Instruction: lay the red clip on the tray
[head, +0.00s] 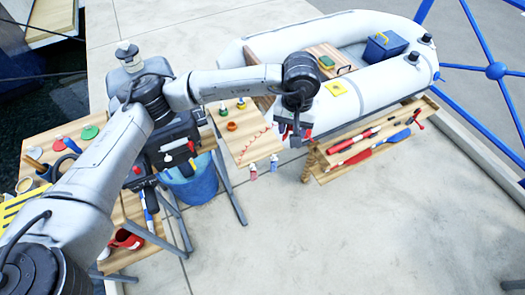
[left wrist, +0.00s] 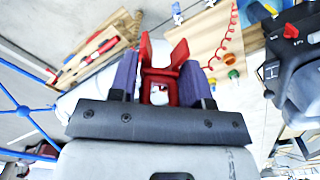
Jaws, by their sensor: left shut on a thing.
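My left gripper (head: 293,138) hangs in the air between the small wooden table and the inflatable boat. It is shut on the red clip (head: 308,133), which is mostly hidden in the head view. In the left wrist view, the red clip (left wrist: 180,55) shows between the two purple-grey fingers of the left gripper (left wrist: 168,85), with its two red arms pointing away from the palm. I cannot tell for sure which thing is the tray. My right gripper is not in view.
A blue bucket (head: 192,185) and dark outboard motor (head: 180,135) stand left. The white inflatable boat (head: 375,85) is right, with a wooden rack (head: 330,170) of paddles before it. Floor in front is clear.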

